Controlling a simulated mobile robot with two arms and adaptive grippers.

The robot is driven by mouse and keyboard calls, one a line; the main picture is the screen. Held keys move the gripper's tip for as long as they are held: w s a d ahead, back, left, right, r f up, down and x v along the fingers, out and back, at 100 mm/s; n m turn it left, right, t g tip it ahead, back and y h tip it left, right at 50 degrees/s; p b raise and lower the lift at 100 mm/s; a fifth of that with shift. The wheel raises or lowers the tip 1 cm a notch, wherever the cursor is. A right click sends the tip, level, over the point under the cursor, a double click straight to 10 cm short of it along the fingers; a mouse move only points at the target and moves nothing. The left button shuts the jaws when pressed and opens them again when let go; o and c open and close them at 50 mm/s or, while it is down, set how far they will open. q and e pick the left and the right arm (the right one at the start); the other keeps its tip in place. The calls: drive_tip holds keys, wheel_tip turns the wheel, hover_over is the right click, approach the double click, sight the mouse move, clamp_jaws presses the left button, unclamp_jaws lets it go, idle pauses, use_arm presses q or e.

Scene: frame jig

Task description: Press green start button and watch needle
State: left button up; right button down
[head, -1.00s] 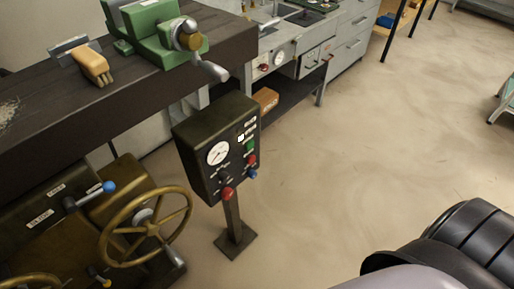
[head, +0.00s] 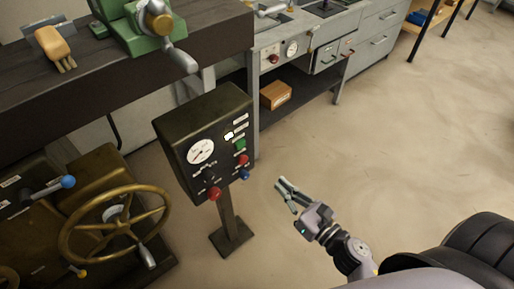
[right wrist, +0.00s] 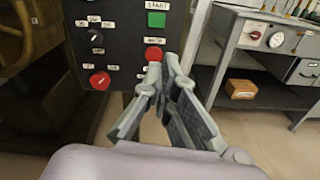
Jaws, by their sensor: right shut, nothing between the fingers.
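A dark control box (head: 215,125) stands on a post and faces right. On its front are a white needle gauge (head: 201,151), a green button (head: 240,144), a red button (head: 243,160), a blue knob (head: 245,175) and a red knob (head: 215,194). The right wrist view shows the green button (right wrist: 156,19) under a START label, with the red button (right wrist: 153,54) below it. My right gripper (head: 282,188) is shut and empty, right of the box and apart from it. Its fingertips also show in the right wrist view (right wrist: 161,72), below the green button. My left gripper is out of view.
A brass handwheel (head: 115,217) stands left of the box. A dark workbench (head: 110,85) with a green vise (head: 140,25) is behind.

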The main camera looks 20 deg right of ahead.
wheel_tip(320, 180, up, 2)
drive_tip(key=shift+s+r+n+y, duration=0.1)
drive_tip(key=shift+n+y, duration=0.3)
drive_tip(key=shift+n, duration=0.6)
drive_tip(key=p, duration=0.4)
approach(243, 145)
drive_tip(key=x, duration=0.6)
drive_tip(key=shift+a, duration=0.15)
drive_tip(key=shift+w+a, duration=0.15)
drive_tip(key=shift+w, duration=0.4)
